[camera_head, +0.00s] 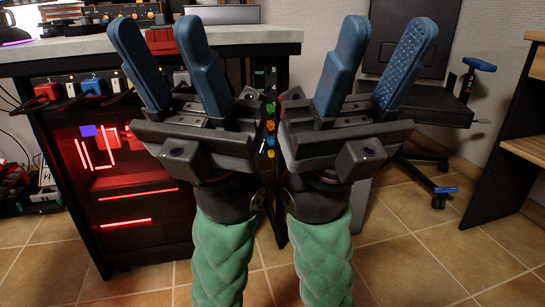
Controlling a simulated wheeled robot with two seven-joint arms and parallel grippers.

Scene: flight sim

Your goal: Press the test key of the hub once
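My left gripper (158,34) and my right gripper (385,36) stand side by side in the middle of the head view, blue fingers pointing up and spread apart. Both are open with nothing between the fingers. A dark strip with a red block (47,91), a blue block (94,86) and white pieces runs under the desk's front edge, left of my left gripper. My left gripper covers part of the desk front.
The desk (60,48) has a pale top carrying dark equipment. A red-lit computer case (125,185) stands beneath it. A dark chair (435,105) is at the right, beside a wooden-topped table (525,148). Several coloured pieces show between my grippers. Tiled floor (400,260) is open at front right.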

